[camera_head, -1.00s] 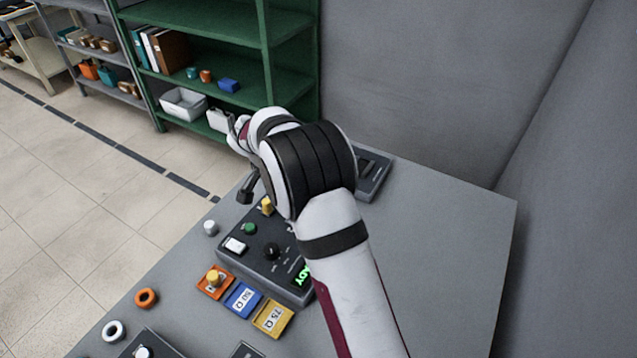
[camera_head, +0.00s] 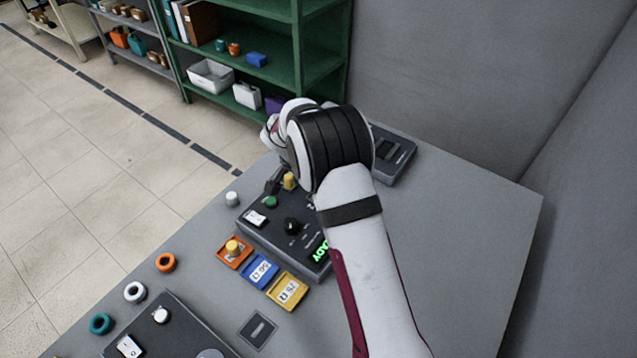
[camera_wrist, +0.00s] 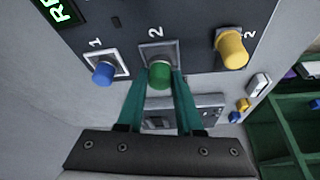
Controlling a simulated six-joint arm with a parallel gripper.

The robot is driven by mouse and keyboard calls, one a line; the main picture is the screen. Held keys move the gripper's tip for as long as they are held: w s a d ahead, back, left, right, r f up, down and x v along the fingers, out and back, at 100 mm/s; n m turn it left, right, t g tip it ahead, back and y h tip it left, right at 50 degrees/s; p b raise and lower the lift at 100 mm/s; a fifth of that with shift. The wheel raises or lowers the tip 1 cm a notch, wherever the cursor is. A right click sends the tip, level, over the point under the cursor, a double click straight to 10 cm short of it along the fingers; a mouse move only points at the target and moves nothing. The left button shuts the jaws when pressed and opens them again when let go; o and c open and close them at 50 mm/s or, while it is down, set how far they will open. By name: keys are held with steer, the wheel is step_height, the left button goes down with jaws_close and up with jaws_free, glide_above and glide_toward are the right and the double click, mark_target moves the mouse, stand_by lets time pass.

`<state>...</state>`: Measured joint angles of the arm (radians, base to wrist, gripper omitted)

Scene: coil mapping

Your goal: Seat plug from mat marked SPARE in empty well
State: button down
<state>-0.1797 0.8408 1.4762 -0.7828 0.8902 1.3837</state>
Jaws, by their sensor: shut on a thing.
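In the wrist view the two teal fingers of my gripper (camera_wrist: 160,88) are shut on a green plug (camera_wrist: 160,74). The plug is right in front of the grey square frame of the well (camera_wrist: 145,53) marked 2; I cannot tell how deep it sits. A blue plug (camera_wrist: 103,73) is at the frame marked 1 on the left, and a yellow plug (camera_wrist: 231,50) stands at a frame on the right. No mat reads clearly as SPARE; a small dark mat (camera_head: 258,330) lies bare.
Orange (camera_head: 222,259), blue (camera_head: 259,271) and yellow (camera_head: 287,291) mats lie before the console; a yellow plug (camera_head: 233,247) stands on the orange one. Orange (camera_head: 166,262), white and teal rings line the left table edge. A dark device (camera_head: 395,165) stands behind my arm.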

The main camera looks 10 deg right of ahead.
steer(key=shift+f, duration=0.5)
stand_by(0.8)
jaws_free()
steer(key=shift+r, duration=3.5)
